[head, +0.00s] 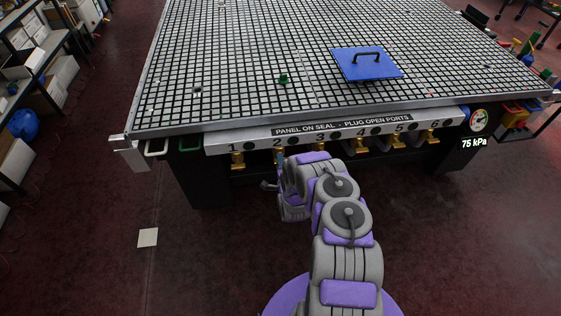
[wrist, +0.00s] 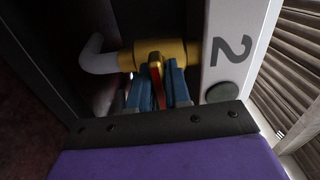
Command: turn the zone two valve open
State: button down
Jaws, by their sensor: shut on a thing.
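The zone two valve shows in the wrist view as a brass body (wrist: 182,50) with a white pipe (wrist: 98,54) on its left. Its handle (wrist: 156,88), yellow at the top and red below, sits between the blue fingers of my gripper (wrist: 160,90), which is shut on it. The label "2" (wrist: 217,48) and a dark round button or lamp (wrist: 222,92) are beside the valve. In the head view my arm reaches to the front of the table under the number 2 (head: 277,142), and my gripper is mostly hidden behind my arm there.
The grid table (head: 225,60) has a blue panel with a black handle (head: 367,64) and a small green piece (head: 283,79) on top. More brass valves line the front, including zone one (head: 237,160). A gauge (head: 477,121) and a "75 kPa" display (head: 475,143) are at the right.

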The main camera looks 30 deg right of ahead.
jog(key=n+p, duration=0.1)
jog(key=n, duration=0.1)
jog(key=n+p, duration=0.1)
jog(key=n, duration=0.1)
jog(key=shift+s+d+f+n, duration=0.1)
jog(key=shift+s+n, duration=0.05)
jog(key=shift+n, duration=0.15)
jog(key=n+p, duration=0.2)
jog(key=n, duration=0.2)
jog(key=n+p, duration=0.2)
jog(key=n, duration=0.3)
jog(key=shift+n+p, duration=0.35)
jog(key=shift+n, duration=1.45)
jog(key=c, duration=1.2)
grip_release()
jog(key=shift+o, duration=0.2)
